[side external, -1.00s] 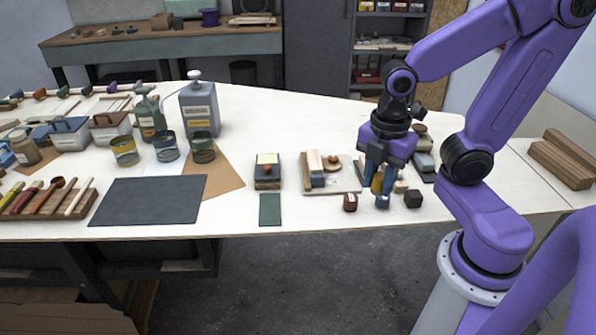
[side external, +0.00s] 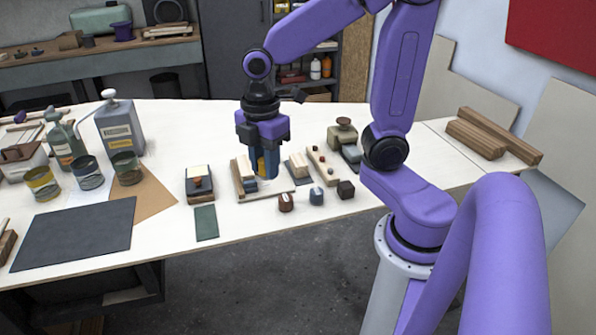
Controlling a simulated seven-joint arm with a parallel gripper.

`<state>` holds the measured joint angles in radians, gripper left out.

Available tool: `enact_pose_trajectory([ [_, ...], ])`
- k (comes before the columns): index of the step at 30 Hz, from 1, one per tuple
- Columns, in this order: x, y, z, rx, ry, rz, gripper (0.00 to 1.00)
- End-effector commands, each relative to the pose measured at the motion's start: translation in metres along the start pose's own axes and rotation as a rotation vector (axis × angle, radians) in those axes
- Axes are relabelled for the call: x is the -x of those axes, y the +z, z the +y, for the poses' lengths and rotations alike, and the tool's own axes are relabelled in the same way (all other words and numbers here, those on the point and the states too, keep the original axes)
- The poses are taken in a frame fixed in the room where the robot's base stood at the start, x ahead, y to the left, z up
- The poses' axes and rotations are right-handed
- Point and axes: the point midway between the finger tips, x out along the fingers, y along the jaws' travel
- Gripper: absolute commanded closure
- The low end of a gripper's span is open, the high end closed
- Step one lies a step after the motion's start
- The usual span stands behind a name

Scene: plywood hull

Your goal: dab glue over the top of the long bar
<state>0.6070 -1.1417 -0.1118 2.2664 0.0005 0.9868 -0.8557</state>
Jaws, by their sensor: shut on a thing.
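My gripper (side external: 264,168) points down with its blue fingers shut on a small yellow thing (side external: 261,166), mostly hidden between them. It is at a wooden piece on a pale board (side external: 278,188), close to an upright light wood block (side external: 242,168). I cannot tell whether the held thing touches the wood. A long pale bar (side external: 322,166) with small dark red spots lies to the right of the gripper, apart from it. Whether this is the task's long bar, and whether the spots are glue, I cannot tell.
A red-brown pot (side external: 286,202), a blue pot (side external: 316,196) and a dark cube (side external: 346,190) stand along the front edge. A grey block with a pale top (side external: 298,168) is right of the gripper. Tins, bottles and a dark mat (side external: 75,233) lie left.

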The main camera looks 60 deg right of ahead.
Motion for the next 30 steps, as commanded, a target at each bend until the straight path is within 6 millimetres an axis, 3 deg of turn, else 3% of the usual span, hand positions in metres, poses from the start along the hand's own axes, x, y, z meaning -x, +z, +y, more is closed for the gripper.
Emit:
enact_pose_trajectory([
  [1,0.001,-0.006,0.018,-0.038,-0.001,-0.001,0.94],
  [10,-0.002,-0.025,0.116,-0.240,-0.002,-0.001,0.94],
  [21,-0.032,-0.008,0.231,-0.483,-0.002,0.000,0.94],
  [24,-0.042,0.001,0.253,-0.534,-0.001,0.000,0.94],
  [30,-0.054,0.013,0.278,-0.594,0.001,0.002,0.94],
])
